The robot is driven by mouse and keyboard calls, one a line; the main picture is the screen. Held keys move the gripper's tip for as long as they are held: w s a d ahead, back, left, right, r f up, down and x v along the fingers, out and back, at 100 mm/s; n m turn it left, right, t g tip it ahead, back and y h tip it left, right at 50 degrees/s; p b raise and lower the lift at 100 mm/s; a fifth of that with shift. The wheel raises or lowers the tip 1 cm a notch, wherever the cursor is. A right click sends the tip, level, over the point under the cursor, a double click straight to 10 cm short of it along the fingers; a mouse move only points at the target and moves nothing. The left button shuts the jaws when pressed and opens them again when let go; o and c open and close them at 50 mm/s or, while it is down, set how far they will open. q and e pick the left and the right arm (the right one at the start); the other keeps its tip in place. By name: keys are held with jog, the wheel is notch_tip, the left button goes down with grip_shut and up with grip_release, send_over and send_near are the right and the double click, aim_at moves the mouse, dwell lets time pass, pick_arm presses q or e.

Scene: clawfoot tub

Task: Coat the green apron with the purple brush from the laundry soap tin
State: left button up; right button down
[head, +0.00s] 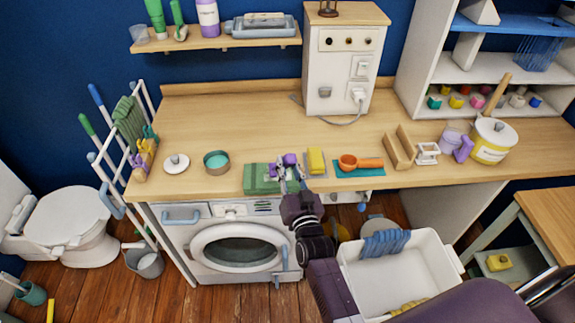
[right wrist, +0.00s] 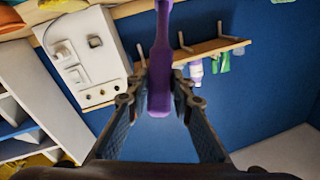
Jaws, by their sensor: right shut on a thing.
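The green apron (head: 258,181) lies folded at the front edge of the wooden counter, above the washing machine. My right gripper (head: 289,172) is over the apron's right part and is shut on the purple brush (head: 288,159). In the right wrist view the purple brush (right wrist: 160,65) stands between the fingers. I cannot tell whether the brush touches the apron. The laundry soap tin (head: 216,168), round with teal contents, stands open left of the apron. A white lid with a knob (head: 176,163) lies left of the tin. My left gripper is not in view.
A yellow sponge (head: 316,161) lies just right of the gripper, then an orange scoop (head: 360,162) on a teal cloth. A white boxy unit (head: 344,60) stands at the back. A white basin (head: 400,270) is below the counter. The counter's back left is clear.

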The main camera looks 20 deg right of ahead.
jog(key=shift+s+a+f, duration=0.25)
jog(key=shift+s+a, duration=0.05)
jog(key=shift+a, duration=0.25)
jog(key=shift+d+f, duration=0.1)
jog(key=shift+d, duration=0.35)
dwell(0.8)
jog(key=shift+d+r, duration=0.2)
jog(key=shift+d, duration=0.2)
jog(key=shift+d+r, duration=0.1)
